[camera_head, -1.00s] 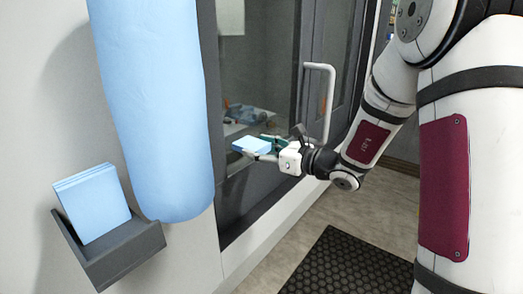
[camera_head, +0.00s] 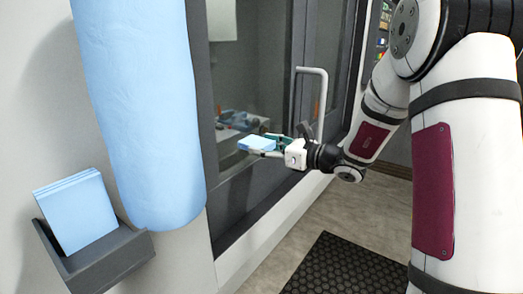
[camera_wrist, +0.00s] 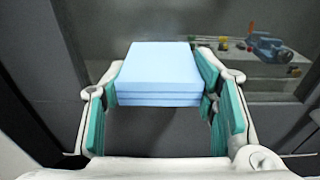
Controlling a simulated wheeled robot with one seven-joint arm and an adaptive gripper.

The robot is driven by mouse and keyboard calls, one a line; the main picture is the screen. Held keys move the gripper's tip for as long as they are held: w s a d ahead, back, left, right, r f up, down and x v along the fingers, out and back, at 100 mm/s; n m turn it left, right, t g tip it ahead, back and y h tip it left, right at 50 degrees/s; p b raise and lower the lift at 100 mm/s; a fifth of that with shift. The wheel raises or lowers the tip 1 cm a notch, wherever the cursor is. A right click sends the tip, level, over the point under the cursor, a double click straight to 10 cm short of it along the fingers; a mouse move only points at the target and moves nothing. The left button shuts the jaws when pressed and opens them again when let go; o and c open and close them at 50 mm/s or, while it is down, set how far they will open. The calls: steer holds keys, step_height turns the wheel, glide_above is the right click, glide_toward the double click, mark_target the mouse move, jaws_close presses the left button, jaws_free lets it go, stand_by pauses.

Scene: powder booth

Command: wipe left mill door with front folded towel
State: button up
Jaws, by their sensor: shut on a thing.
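The folded towel (camera_head: 257,143) is a light blue stack of flat layers. My gripper (camera_head: 268,147) is shut on it, and the wrist view shows the towel (camera_wrist: 158,75) between the green-padded fingers (camera_wrist: 158,105). The left mill door (camera_head: 258,85) is a dark framed panel with a window, beside and behind the towel. In the wrist view the door (camera_wrist: 110,25) fills the space ahead of the towel. I cannot tell whether the towel touches it. A white bar handle (camera_head: 324,100) stands on the door, just behind my gripper in the head view.
More folded blue towels (camera_head: 75,215) stand in a grey wall holder (camera_head: 105,265) at lower left. A large light blue roll (camera_head: 150,120) hangs beside the door. A black mat (camera_head: 345,265) lies on the floor. Blurred parts (camera_wrist: 265,47) show through the window.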

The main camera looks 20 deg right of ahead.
steer(key=shift+w+d+r, duration=0.1)
steer(key=shift+w+d, duration=0.65)
steer(key=shift+d, duration=0.1)
steer(key=shift+s+a+r, duration=0.2)
steer(key=shift+r, duration=0.4)
stand_by(0.5)
